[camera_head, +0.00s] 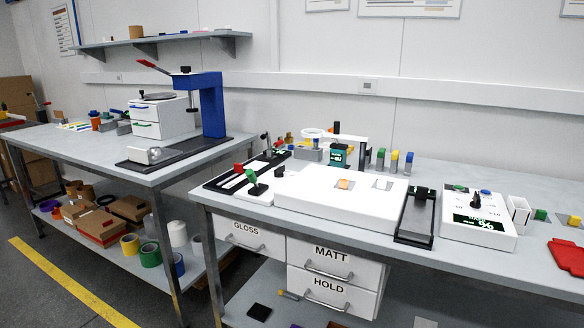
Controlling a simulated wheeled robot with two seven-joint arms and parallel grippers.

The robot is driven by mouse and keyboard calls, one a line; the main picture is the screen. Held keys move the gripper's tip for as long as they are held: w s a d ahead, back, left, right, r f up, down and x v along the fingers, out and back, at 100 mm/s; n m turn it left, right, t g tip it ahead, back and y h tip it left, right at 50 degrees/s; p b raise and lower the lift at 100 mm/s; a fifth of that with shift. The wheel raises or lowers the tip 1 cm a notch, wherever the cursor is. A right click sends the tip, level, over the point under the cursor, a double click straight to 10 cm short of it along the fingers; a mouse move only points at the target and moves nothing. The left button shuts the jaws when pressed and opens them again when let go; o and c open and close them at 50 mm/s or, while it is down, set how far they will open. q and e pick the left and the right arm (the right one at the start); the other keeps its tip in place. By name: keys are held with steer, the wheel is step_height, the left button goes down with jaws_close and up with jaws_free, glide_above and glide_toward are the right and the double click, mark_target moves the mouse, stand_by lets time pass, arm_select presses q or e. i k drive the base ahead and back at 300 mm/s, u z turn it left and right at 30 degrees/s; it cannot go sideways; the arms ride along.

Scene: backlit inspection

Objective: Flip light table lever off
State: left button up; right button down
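The light table (310,203) is a white, flat box on the right-hand bench, its top bright white. A small orange piece (345,184) and a pale piece (382,184) lie on it. Just left of it, a small white base carries a lever with a green knob (251,176) and a dark stem. The knob stands up, leaning a little to the left; its on or off marking is too small to read. Neither of my grippers is in view.
A dark striped board with a red block (239,168) lies left of the lever. A black device (417,214) and a white control box with a display (478,231) stand to the right. Drawers marked GLOSS, MATT and HOLD hang below. Another bench (75,150) stands left.

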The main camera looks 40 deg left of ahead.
mark_target(252, 177)
steer(key=u, duration=0.55)
steer(key=i, duration=1.1)
steer(key=u, duration=0.95)
